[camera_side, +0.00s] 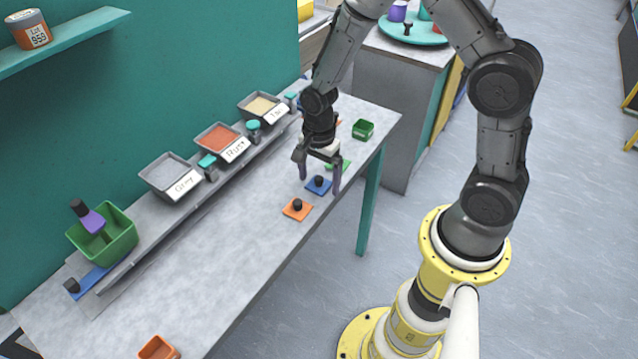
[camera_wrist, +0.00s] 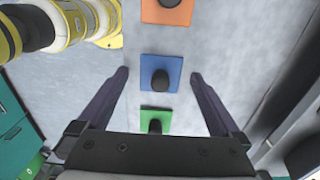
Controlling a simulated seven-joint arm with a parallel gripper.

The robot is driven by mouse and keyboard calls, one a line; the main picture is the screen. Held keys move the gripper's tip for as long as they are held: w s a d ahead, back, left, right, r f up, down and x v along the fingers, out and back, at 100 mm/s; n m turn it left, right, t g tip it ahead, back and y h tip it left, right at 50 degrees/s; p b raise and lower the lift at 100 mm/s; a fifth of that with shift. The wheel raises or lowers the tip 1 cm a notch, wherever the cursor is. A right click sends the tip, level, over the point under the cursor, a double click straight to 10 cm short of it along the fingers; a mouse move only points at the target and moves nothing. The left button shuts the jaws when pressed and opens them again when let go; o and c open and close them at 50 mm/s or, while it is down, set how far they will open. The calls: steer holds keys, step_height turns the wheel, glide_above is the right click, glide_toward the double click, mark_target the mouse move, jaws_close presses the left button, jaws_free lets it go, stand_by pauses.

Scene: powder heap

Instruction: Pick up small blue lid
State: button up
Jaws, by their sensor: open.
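The small blue lid (camera_side: 318,186) is a flat blue square with a black knob, lying on the grey table (camera_side: 250,235). In the wrist view the blue lid (camera_wrist: 160,73) lies between the two fingers, near the level of their tips. My gripper (camera_side: 320,184) is open and empty, pointing down over the blue lid, one finger on each side. It also shows in the wrist view (camera_wrist: 160,75). I cannot tell how far above the table the fingertips are.
An orange lid (camera_side: 297,209) and a green lid (camera_side: 338,165) lie on either side of the blue one. A green box (camera_side: 363,129) stands behind. A larger blue lid (camera_side: 90,280) lies by a green bin (camera_side: 118,242).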

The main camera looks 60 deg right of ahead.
steer(key=c, duration=1.4)
steer(key=shift+r, duration=0.15)
